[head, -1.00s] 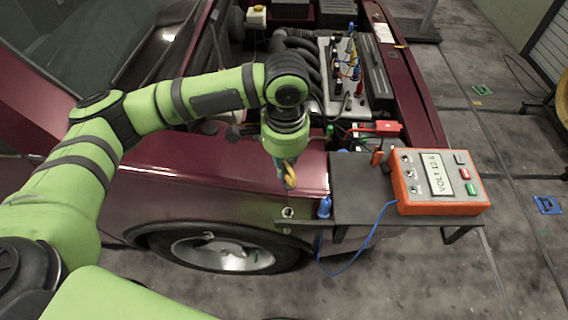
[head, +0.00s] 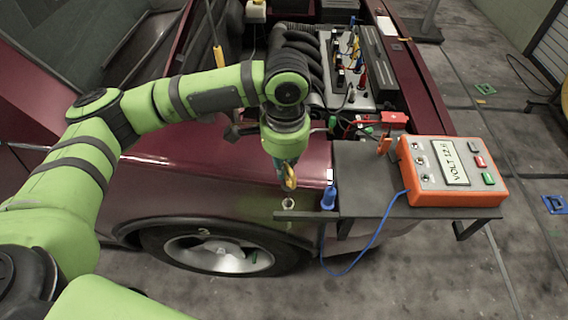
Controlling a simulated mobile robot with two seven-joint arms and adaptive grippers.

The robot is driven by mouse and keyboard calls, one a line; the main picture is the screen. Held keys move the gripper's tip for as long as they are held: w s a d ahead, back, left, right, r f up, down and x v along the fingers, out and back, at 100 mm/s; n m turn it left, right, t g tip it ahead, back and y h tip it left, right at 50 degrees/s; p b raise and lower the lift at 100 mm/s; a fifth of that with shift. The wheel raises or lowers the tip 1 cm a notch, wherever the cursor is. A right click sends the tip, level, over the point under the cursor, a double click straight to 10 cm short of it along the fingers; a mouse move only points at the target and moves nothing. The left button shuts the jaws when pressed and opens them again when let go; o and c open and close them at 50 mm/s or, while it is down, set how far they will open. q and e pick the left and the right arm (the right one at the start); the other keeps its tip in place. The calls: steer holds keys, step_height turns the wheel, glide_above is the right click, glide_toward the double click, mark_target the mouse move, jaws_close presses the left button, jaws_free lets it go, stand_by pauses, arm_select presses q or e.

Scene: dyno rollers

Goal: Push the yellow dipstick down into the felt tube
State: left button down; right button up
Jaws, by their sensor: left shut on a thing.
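My left gripper (head: 286,178) hangs pointing down over the front fender, beside the black side shelf. It is shut on a small yellow thing, which looks like the yellow dipstick (head: 290,182); the fingers hide most of it. Just below is a small pale round opening (head: 288,203) by the shelf's left edge, which looks like the mouth of the felt tube. The tip seems just above this opening, and I cannot tell whether any rod is inside it. My right gripper is not in view.
An orange voltmeter box (head: 452,171) stands on the black shelf (head: 362,185). A blue plug (head: 328,198) stands at the shelf's left, and a blue cable (head: 366,250) loops below. The open engine bay with coloured leads lies behind. The grey floor (head: 420,275) is clear at lower right.

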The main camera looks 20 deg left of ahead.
mark_target(284, 184)
arm_select(q)
steer(key=shift+f+b, duration=0.7)
steer(key=shift+f, duration=2.7)
steer(key=c, duration=1.3)
jaws_free()
steer(key=shift+r, duration=0.1)
step_height(284, 184, up, 12)
steer(key=shift+d+f, duration=0.1)
steer(key=shift+d, duration=0.05)
steer(key=shift+s+f, duration=0.1)
steer(key=shift+s, duration=0.05)
